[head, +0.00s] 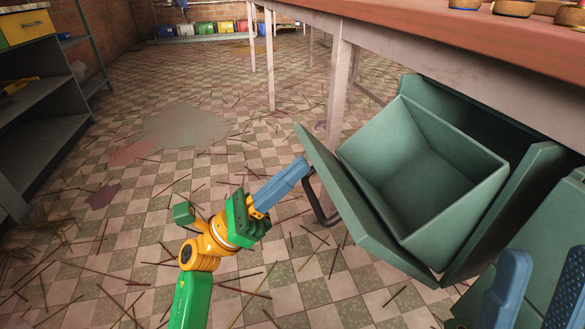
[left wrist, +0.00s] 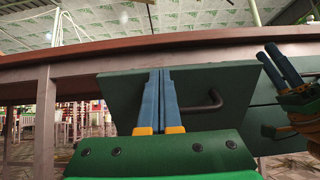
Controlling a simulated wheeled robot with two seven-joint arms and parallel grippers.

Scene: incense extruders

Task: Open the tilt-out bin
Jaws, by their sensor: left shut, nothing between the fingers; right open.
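The green tilt-out bin (head: 430,165) is tipped outward from its cabinet under the table, and its empty inside shows. Its front panel (head: 375,220) leans out, with a dark bar handle (head: 323,205) on its outer face. The handle also shows in the left wrist view (left wrist: 207,104). My left gripper (head: 303,168) is shut and empty, its blue fingertips close to the panel beside the handle. Whether they touch the panel I cannot tell. My right gripper (head: 545,262) is open at the lower right, partly cut off; it also shows in the left wrist view (left wrist: 272,53).
A wooden-topped table (head: 420,25) runs above the bin, with its legs (head: 338,90) behind it. Another green front (head: 530,245) sits at the right. Grey shelving (head: 40,110) stands at the left. The tiled floor has scattered thin sticks but is otherwise open.

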